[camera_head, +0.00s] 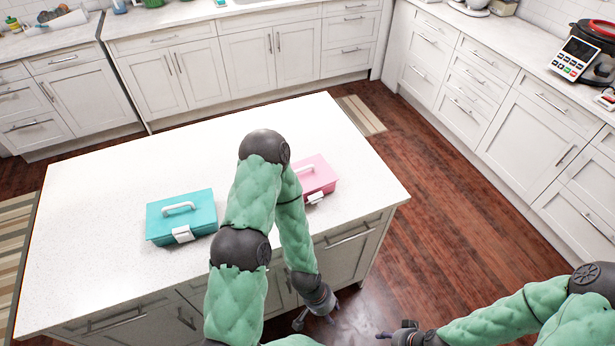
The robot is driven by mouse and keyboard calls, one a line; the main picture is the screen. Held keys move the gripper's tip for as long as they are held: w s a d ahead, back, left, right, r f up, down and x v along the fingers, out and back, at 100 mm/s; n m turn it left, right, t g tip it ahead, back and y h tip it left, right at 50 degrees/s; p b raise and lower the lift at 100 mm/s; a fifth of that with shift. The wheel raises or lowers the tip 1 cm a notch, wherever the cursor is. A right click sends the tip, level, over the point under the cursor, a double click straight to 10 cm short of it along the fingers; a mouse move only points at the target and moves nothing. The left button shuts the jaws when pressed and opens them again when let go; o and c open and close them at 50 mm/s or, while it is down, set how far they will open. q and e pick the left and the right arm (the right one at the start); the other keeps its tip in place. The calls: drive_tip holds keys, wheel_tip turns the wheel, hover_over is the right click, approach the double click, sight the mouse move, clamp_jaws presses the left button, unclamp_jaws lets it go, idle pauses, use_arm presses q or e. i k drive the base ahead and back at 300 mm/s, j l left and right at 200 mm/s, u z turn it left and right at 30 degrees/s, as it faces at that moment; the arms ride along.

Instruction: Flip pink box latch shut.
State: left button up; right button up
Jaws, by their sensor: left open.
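The pink box (318,177) stands on the white island near its right front edge, with its lid down. Its left part is hidden behind my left arm. Its white latch (316,198) shows low on the front side; I cannot tell whether it is flipped up or shut. My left gripper (318,319) is open and empty. It hangs low in front of the island, below the countertop and well apart from the pink box. My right gripper (394,334) is at the bottom edge, away from the island, and its fingers are too small to read.
A teal box (181,215) with a white handle and latch stands on the island (100,200), left of my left arm. The countertop is otherwise clear. A dark wood floor (440,215) lies right of the island, with counters along the walls.

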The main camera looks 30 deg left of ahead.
sight(314, 198)
drive_tip(key=u, duration=0.95)
drive_tip(key=l+u, duration=0.85)
drive_tip(key=k+l+u, duration=0.1)
drive_tip(key=l+u, duration=0.3)
drive_tip(key=k+l+u, duration=0.15)
drive_tip(key=l+u, duration=0.25)
drive_tip(key=k+l, duration=0.2)
drive_tip(key=l, duration=0.2)
drive_tip(key=k+l+u, duration=0.1)
drive_tip(key=l, duration=0.3)
drive_tip(key=k+l, duration=0.25)
drive_tip(key=l, duration=0.15)
drive_tip(key=l+u, duration=0.25)
drive_tip(key=l, duration=0.25)
drive_tip(key=l+u, duration=0.25)
drive_tip(key=l, duration=0.3)
